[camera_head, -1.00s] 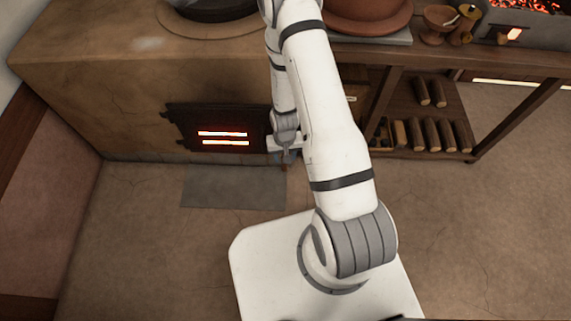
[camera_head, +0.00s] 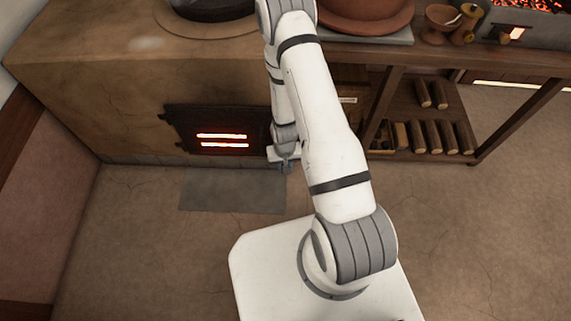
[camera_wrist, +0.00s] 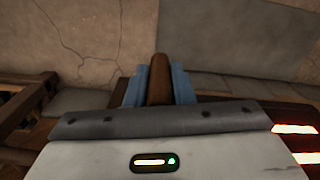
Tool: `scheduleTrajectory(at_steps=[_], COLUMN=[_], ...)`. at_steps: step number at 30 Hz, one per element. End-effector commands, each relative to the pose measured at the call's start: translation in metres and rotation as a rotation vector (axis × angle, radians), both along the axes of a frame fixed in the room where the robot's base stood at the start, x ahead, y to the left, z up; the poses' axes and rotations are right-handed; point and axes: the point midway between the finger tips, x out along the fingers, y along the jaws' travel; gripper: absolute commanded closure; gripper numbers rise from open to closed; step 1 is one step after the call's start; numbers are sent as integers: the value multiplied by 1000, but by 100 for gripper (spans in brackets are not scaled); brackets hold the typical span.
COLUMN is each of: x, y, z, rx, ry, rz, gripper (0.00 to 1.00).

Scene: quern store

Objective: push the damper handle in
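The damper handle (camera_wrist: 159,82) is a brown, rounded wooden piece in the wrist view. My gripper (camera_wrist: 160,88) has its two blue fingers against the left and right sides of the handle, with no gap visible. The handle's end shows slightly past the fingertips. Its other end is hidden behind my gripper's body. In the head view my gripper (camera_head: 285,167) is low in front of the stove, just right of the fire door; the handle cannot be made out there.
The dark fire door (camera_head: 215,129) with glowing slots is left of my gripper. A grey slab (camera_head: 232,190) lies on the floor before it. A wooden shelf (camera_head: 425,153) with several logs stands to the right. The floor in front is clear.

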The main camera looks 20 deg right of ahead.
Motion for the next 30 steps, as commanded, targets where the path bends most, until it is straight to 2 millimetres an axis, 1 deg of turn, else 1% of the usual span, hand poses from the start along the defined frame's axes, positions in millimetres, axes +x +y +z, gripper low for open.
scheduleTrajectory(at_steps=[1, 6, 7, 16, 19, 24, 30], x=[0, 0, 0, 1, 11, 35, 36], y=[0, 0, 0, 0, -3, -11, -11], z=[0, 0, 0, 0, -1, -1, 0], rx=[0, 0, 0, 0, 0, 0, 0], ry=[0, 0, 0, 0, -2, -4, 0], rz=[0, 0, 0, 0, -1, -1, 1], gripper=[85, 99, 100, 100, 100, 100, 100])
